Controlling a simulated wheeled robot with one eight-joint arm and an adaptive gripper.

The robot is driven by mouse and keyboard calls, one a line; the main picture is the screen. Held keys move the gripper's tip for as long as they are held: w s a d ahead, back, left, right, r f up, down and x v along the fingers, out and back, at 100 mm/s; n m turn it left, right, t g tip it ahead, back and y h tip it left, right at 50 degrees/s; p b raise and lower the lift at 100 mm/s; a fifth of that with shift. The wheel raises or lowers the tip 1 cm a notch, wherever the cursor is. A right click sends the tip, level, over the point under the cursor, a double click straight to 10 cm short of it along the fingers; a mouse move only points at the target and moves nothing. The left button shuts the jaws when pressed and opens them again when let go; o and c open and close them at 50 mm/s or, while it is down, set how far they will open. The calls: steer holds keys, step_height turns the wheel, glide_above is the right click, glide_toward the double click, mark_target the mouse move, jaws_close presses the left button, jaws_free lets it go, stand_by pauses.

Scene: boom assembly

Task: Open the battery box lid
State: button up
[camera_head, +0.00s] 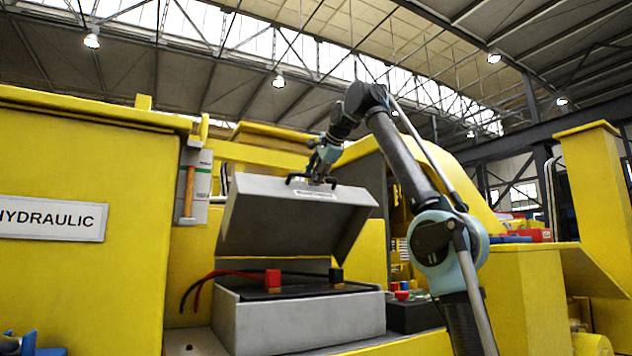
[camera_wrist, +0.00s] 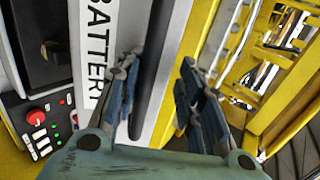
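The grey battery box (camera_head: 305,322) stands open at centre in the head view. Its lid (camera_head: 290,224) is raised and tilted up above the box. A dark handle (camera_head: 298,180) is on the lid's upper edge, by a white label. The handle also shows in the wrist view as a dark bar (camera_wrist: 152,75) beside the "BATTERY" lettering. My gripper (camera_head: 320,178) is at this handle. In the wrist view my gripper's fingers (camera_wrist: 160,78) are spread, with the bar between them, nearer the left finger. White lid surface shows between the bar and the right finger. Contact is unclear.
Inside the box are a dark battery top (camera_head: 300,290), a red terminal (camera_head: 273,278) and a black terminal (camera_head: 336,275), with cables to the left. A control box (camera_head: 414,314) with buttons stands to the right. A yellow hydraulic cabinet (camera_head: 85,265) fills the left.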

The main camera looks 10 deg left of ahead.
steer(key=shift+s+d+r, duration=0.3)
steer(key=shift+s+d, duration=0.15)
steer(key=shift+d, duration=0.1)
steer(key=s+d, duration=0.7)
steer(key=s, duration=0.1)
steer(key=shift+s+d, duration=0.2)
steer(key=shift+s, duration=0.15)
stand_by(0.6)
